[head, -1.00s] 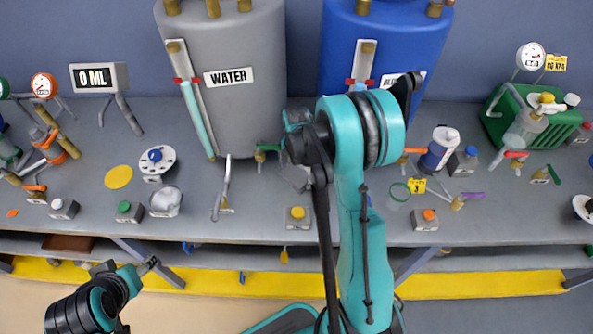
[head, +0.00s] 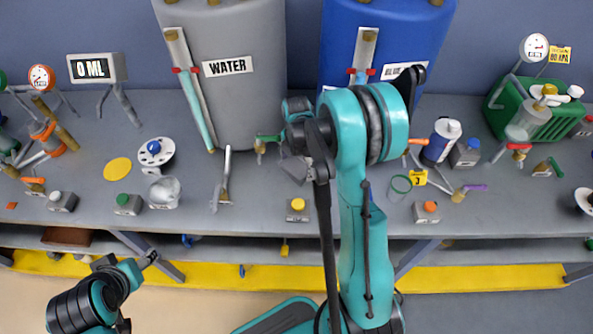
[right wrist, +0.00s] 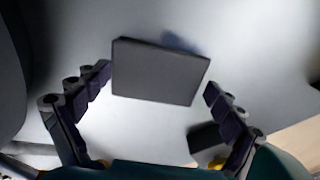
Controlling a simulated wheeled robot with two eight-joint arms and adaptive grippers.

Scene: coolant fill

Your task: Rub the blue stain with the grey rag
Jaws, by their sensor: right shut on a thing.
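The grey rag (right wrist: 160,72) is a flat dark-grey rectangle in the right wrist view, between the two fingers of my right gripper (right wrist: 158,86). The gripper is shut on it, with the rag flat at or just above the grey bench top; contact is hard to tell. The blue stain (right wrist: 183,41) shows as a faint bluish patch at the rag's far edge, the rest hidden by the rag. In the head view my right arm covers most of this spot, and only a grey edge of the rag (head: 294,169) shows. My left gripper (head: 148,259) is low at the left, away from the bench top.
The grey WATER tank (head: 235,100) and a blue tank (head: 400,35) stand behind. A yellow-capped block (head: 297,210) is in front of the rag, and a green-handled valve (head: 263,146) is left of it. Bottles and valves stand to the right.

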